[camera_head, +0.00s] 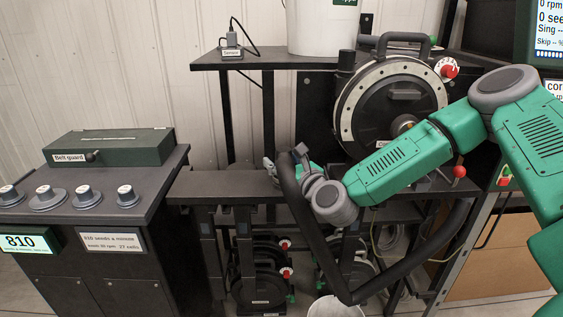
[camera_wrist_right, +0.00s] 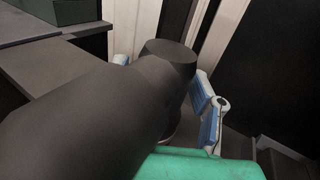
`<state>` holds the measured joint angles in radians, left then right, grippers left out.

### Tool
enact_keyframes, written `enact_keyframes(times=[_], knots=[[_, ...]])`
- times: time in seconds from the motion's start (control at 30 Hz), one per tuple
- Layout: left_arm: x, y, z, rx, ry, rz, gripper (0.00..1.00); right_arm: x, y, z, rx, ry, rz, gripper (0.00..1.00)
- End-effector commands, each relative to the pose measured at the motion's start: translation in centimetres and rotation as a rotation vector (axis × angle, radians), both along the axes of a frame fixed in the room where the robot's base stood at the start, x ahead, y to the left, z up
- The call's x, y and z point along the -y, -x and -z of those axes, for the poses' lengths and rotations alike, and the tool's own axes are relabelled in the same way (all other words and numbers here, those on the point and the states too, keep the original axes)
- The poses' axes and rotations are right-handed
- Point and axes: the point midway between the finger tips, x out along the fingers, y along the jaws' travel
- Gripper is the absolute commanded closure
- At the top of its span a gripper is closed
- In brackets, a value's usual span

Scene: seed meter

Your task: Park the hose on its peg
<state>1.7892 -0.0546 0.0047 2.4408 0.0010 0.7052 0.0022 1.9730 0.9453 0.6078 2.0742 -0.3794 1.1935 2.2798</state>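The hose (camera_head: 312,235) is a thick black tube that loops low in front of the machine and rises again at the right. My right gripper (camera_head: 285,168) is at the hose's upper end, just right of the dark shelf. In the right wrist view my right gripper (camera_wrist_right: 163,78) has its blue-padded fingers on either side of the hose (camera_wrist_right: 85,115), near its blunt end, and is shut on it. The hose hides much of the left finger. I cannot pick out the peg in either view. My left gripper is not in view.
The round seed meter (camera_head: 388,108) stands behind my right arm. A dark shelf (camera_head: 225,185) lies left of the gripper, beside the console with knobs (camera_head: 85,196). A white bucket (camera_head: 335,308) is on the floor below. A red-knobbed lever (camera_head: 459,171) is near my forearm.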

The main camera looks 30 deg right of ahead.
Motion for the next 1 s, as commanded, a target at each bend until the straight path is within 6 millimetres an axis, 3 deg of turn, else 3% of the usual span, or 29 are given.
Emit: enact_keyframes(times=[0.27, 0.7, 1.0], knots=[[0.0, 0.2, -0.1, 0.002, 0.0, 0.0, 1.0, 0.0, 1.6, 0.1, -0.003, -0.003, 0.001, 0.47], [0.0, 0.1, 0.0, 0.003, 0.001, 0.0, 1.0, -0.5, 10.2, 0.0, -0.004, -0.004, 0.001, 0.47], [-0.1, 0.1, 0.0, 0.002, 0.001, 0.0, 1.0, -0.6, 11.9, -0.1, -0.001, -0.001, 0.0, 0.47]])
